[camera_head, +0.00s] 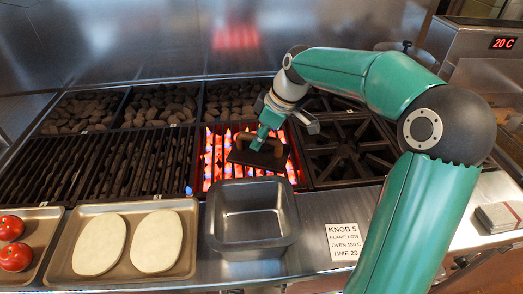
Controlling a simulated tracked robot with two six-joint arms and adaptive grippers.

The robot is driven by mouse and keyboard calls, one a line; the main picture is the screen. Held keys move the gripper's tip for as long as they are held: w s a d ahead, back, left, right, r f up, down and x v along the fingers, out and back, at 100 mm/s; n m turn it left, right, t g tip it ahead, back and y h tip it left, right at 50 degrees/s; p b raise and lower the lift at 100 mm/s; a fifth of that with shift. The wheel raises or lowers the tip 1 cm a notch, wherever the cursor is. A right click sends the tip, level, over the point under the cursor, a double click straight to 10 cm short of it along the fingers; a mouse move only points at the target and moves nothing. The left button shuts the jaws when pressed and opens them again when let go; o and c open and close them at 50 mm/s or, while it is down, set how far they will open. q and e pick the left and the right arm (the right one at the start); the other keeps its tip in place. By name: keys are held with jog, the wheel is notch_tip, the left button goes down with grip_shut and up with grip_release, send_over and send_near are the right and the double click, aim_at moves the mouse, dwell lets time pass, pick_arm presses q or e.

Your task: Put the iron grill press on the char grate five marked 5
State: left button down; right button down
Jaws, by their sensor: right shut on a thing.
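The iron grill press (243,157) is a dark flat plate with a brownish handle. My right gripper (262,138) is shut on its handle. The press is over the back half of the lit char grate (219,174), which glows red and orange between its bars with small blue flames. I cannot tell whether the plate touches the bars or hangs just above them. The number on this grate is too small to read. My left gripper is out of view.
An empty grey pan (249,256) stands in front of the lit grate. Unlit dark grates (145,160) lie to the left, and black burner grates (345,155) to the right. Trays with pale flat pieces (157,241) and tomatoes (15,257) are front left. A card (343,243) reads KNOB 5.

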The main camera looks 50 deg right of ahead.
aim_at(259, 152)
jog(key=shift+f, duration=2.15)
jog(key=c, duration=1)
grip_release()
jog(key=shift+c, duration=0.2)
jog(key=v, duration=1.2)
jog(key=shift+s+f, duration=0.1)
jog(key=shift+s, duration=0.05)
